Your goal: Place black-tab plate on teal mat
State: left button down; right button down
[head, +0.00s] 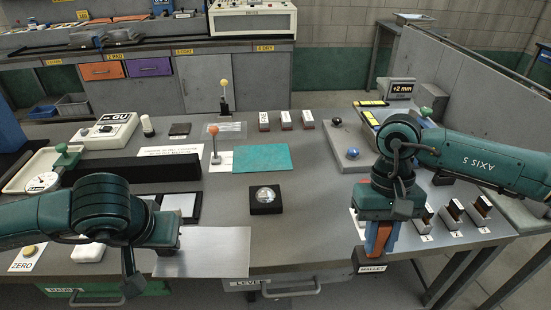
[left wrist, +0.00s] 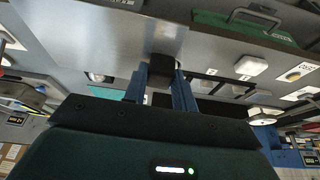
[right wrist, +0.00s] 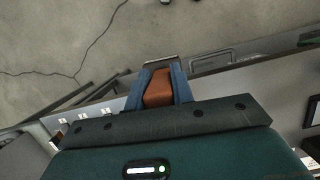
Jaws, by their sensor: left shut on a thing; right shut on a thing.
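The black-tab plate (head: 215,252) is a bright flat metal sheet near the front edge of the bench. In the left wrist view the plate (left wrist: 110,32) stretches beyond my left gripper (left wrist: 162,78), whose blue fingers are shut on its black tab (left wrist: 164,64). In the head view my left arm hides the tab. I cannot tell whether the plate touches the bench. The teal mat (head: 262,158) lies flat and bare at mid-bench. My right gripper (head: 380,238) is shut on an orange-brown handle (right wrist: 158,90), above a dark block labelled MALLET (head: 371,268) at the bench's front right.
A black block with a round glass dome (head: 265,197) stands between the plate and the mat. An orange ball on a post (head: 215,142) stands at the mat's left. Several small blocks (head: 308,119) stand behind it. Bench right of the dome block is clear.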

aim_at(270, 156)
jog(key=z, duration=1.4)
jog(key=j+z, duration=0.25)
jog(key=k+j+z, duration=0.3)
jog(key=k+j, duration=0.1)
jog(key=j, duration=0.8)
jog(key=k, duration=0.05)
